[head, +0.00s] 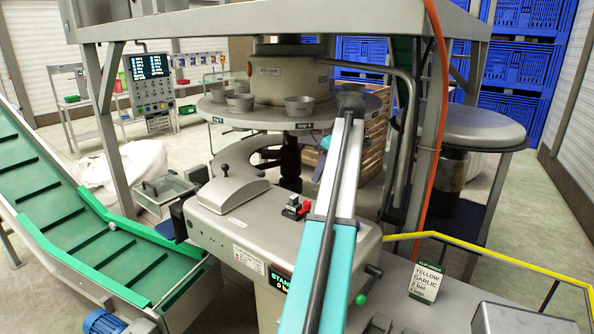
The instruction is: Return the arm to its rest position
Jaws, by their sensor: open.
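My arm's long teal and white link runs from the bottom middle of the head view up over the grey clipping machine (225,240), with a black tube along its side. Its far end is a dark joint that shows in front of the rim of the round turntable (225,112). I do not make out any gripper fingers; they are hidden behind the arm or too small to tell. The arm partly covers the machine's top and the lit "STAN..." display (279,277).
A green cleated conveyor (60,220) is at left. Grey metal bowls (240,103) stand on the turntable. Blue crates (510,70) stand behind.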

